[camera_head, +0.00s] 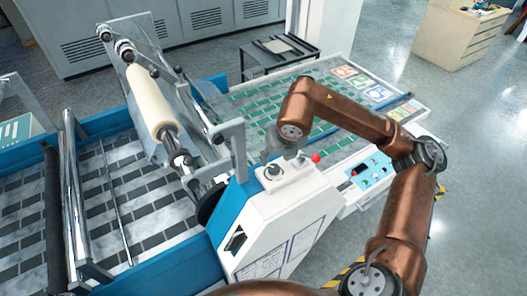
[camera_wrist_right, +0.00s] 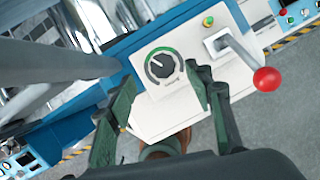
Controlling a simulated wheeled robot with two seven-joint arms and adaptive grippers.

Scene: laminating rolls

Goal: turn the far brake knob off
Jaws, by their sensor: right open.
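A dark round knob (camera_wrist_right: 160,66) with a white pointer line and a green arc around it sits on a white plate in the right wrist view. The pointer leans to the left. In the head view a small knob (camera_head: 272,172) shows on top of the white housing; I cannot tell for sure that it is the far brake knob. My right gripper (camera_wrist_right: 160,77) is open, its green-grey fingers on either side of the knob and apart from it in the picture. In the head view the right gripper (camera_head: 277,146) is partly hidden by my wrist. My left gripper is out of view.
A lever with a red ball (camera_wrist_right: 267,79) stands right of the knob, close to my right finger. A small green button (camera_wrist_right: 208,22) is on the plate. A cream roll (camera_head: 151,103) on its shaft lies to the left. A control panel (camera_head: 362,174) is right of the housing.

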